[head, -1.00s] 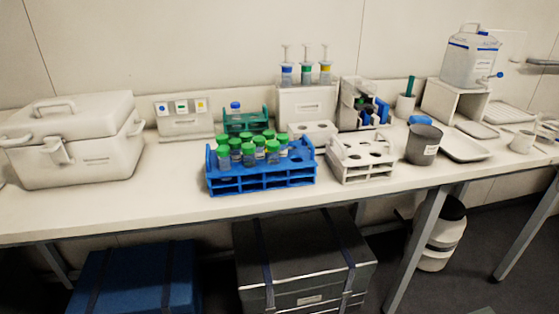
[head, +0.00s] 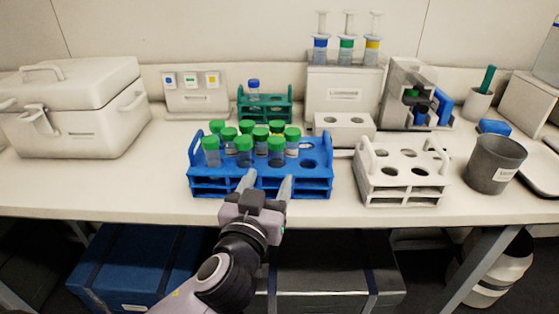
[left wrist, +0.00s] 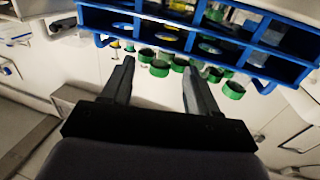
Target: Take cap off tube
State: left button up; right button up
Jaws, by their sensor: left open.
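Several clear tubes with green caps (head: 244,143) stand upright in a blue rack (head: 205,181) at the middle of the bench. One tube with a blue cap (head: 253,85) stands in a green rack (head: 274,107) behind it. My left gripper (head: 267,183) is open and empty at the front of the blue rack, its fingers pointing toward the capped tubes. In the left wrist view, the open fingers (left wrist: 158,82) reach toward the blue rack (left wrist: 228,38), with green caps (left wrist: 160,69) beyond them. My right gripper is out of view.
A white rack (head: 372,186) and a grey cup (head: 494,163) stand to the right. A white lidded box (head: 88,133) is at left. A dispenser with syringe-like tops (head: 343,94) stands behind. The bench front at left is clear.

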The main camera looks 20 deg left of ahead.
aim_at(275, 159)
pick_arm(q)
jog(key=shift+w+a+r, duration=0.15)
jog(key=shift+w, duration=0.55)
jog(key=w, duration=0.1)
jog(key=w+p, duration=0.1)
jog(key=w, duration=0.2)
jog(key=shift+a+r+p, duration=0.2)
jog(key=shift+a+p, duration=0.1)
jog(key=shift+p, duration=0.05)
jog(key=shift+w+f, duration=0.1)
jog(key=shift+w, duration=0.35)
grip_shut()
